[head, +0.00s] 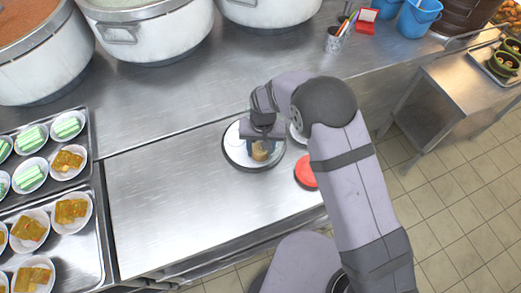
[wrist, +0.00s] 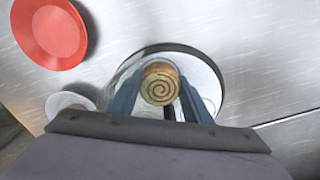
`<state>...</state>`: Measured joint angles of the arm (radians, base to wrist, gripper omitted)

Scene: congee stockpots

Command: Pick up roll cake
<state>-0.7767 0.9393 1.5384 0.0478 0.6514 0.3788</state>
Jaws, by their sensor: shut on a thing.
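The roll cake (wrist: 160,85) is a small golden-brown cylinder with a spiral on its end, seen face-on in the wrist view. It also shows in the head view (head: 260,151) below my gripper (head: 262,142). In the wrist view my gripper (wrist: 159,98) has its blue fingers shut on the cake, one on each side. The cake is over a round white plate with a dark rim (head: 240,159); I cannot tell whether it still touches the plate. Part of the plate is hidden by the gripper and cake.
A red plate (head: 305,171) and a small white dish (head: 297,134) lie right of the round plate, partly behind my arm. Trays of plated desserts (head: 45,210) stand at left. Large stockpots (head: 150,35) line the back. The steel counter (head: 160,205) is clear left of the plate.

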